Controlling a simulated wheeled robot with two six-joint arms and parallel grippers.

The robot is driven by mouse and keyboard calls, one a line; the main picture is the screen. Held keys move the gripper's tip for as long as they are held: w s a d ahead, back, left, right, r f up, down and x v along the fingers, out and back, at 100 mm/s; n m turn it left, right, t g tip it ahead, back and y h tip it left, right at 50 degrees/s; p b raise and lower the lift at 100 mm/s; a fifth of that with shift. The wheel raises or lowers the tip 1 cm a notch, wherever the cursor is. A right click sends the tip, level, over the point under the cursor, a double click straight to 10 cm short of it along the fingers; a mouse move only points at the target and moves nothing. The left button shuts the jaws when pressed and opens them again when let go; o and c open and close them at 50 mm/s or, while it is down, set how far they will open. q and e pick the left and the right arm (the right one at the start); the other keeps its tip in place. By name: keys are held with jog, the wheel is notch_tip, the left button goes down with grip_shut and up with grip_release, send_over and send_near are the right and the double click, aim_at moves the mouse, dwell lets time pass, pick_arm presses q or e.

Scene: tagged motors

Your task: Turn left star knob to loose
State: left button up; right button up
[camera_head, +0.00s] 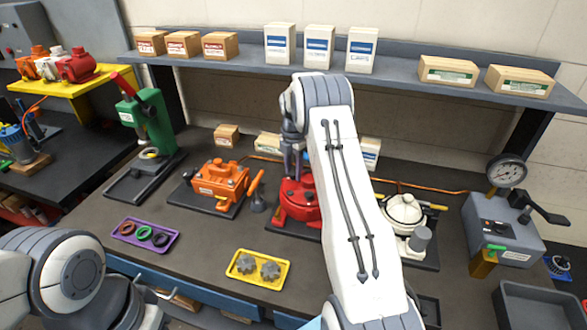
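Two grey star-shaped knobs lie side by side in a small yellow tray (240,279) at the front middle of the bench; the left one (246,264) is nearly beside the right one (271,270). A red motor unit (300,209) stands on a dark plate behind the tray. My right gripper (292,172) points down at the top of this unit; contact is unclear, and its fingers are too small to tell open from shut. My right arm hides the unit's right side and any knob there. My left arm is at lower left; its gripper (150,294) shows only partly.
An orange motor unit (220,181) stands left of the red one, a white round unit (404,211) right. A purple tray (128,247) holds rings. A green press (145,118) and a gauge box (500,232) flank them. A shelf (385,82) with boxes overhangs behind.

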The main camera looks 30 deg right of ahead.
jog(key=shift+o, duration=0.6)
jog(key=shift+f, duration=0.1)
jog(key=shift+w+d+r, duration=0.1)
jog(key=shift+d+r, duration=0.05)
jog(key=shift+r, duration=0.1)
